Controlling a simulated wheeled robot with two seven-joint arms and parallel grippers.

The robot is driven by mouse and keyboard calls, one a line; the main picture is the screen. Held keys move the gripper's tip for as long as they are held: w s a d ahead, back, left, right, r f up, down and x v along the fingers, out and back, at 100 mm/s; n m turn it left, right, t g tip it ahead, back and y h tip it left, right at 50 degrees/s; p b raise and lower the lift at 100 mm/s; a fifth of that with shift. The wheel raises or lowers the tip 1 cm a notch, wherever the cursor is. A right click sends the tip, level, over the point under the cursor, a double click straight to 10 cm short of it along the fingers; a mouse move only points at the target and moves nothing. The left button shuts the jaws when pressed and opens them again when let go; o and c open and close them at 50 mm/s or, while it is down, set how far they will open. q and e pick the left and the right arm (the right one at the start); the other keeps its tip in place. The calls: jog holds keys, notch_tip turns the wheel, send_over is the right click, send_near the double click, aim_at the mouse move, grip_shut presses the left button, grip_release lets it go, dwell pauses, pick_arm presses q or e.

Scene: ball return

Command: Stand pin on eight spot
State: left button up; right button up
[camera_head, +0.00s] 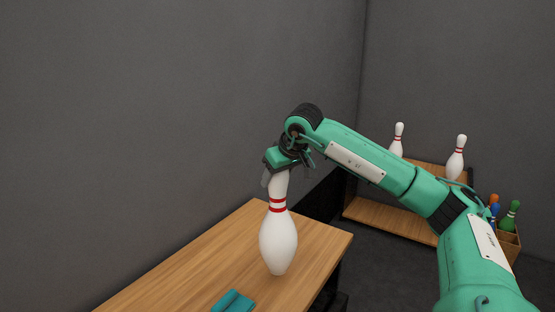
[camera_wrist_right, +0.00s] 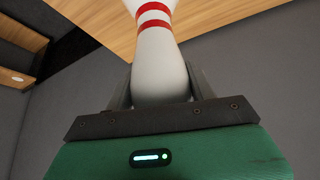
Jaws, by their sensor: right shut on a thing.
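A white pin (camera_head: 278,241) with red neck stripes is upright at the wooden table (camera_head: 180,268) in the head view. I cannot tell whether its base touches the tabletop. My right gripper (camera_head: 278,178) comes from above and is shut on the pin's head. In the right wrist view the pin (camera_wrist_right: 157,55) sits between the two fingers of the right gripper (camera_wrist_right: 160,88), its stripes beyond them. No eight spot shows in these views.
A teal object (camera_head: 233,301) lies at the table's near edge. A wooden box (camera_head: 509,242) holds coloured pins. Grey walls stand behind the table.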

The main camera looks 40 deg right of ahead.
aim_at(278, 190)
jog(key=shift+f+p, duration=0.35)
jog(key=shift+f, duration=1.75)
jog(key=o, duration=1)
jog(key=shift+s+a+f, duration=0.1)
